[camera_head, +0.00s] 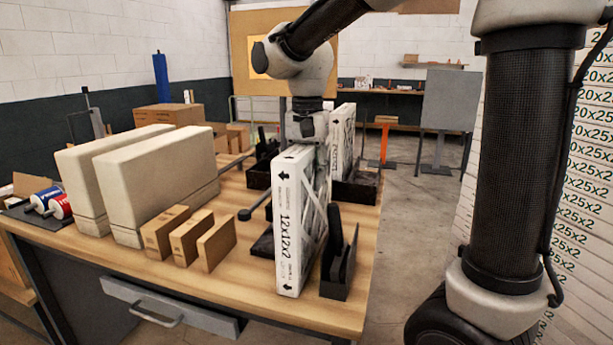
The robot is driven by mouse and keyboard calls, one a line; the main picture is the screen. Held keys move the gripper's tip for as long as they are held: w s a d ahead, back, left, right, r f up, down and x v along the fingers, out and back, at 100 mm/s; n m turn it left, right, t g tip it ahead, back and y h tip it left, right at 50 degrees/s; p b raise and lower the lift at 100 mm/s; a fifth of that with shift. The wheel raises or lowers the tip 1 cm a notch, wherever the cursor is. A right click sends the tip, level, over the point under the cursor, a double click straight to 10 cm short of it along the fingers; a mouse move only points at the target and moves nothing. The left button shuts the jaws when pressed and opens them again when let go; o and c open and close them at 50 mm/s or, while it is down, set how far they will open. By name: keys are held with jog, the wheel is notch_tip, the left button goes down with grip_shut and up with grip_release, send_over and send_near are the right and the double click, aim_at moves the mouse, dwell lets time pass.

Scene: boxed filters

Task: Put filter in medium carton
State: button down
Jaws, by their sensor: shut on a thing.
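A white filter (291,231) marked 12x12x2 stands upright near the table's right front. My gripper (309,143) is at its top edge from above and shut on it; the fingertips are mostly hidden. The filter stands between black holder pieces, and I cannot tell whether its bottom rests on the table. Which carton is the medium one is not clear. Two large beige boxes (160,185) stand at the left, three small brown boxes (213,245) stand in front of them, and a brown cardboard box (168,116) is behind.
A black holder (337,288) is right beside the filter. Another white filter (345,132) stands in a black rack behind it. Red and blue rolls (58,205) lie at the far left. The wooden table (240,287) is bare along its front. Stacked filters line the right side.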

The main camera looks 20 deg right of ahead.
jog(key=c, duration=0.9)
grip_release()
jog(key=shift+f, duration=0.1)
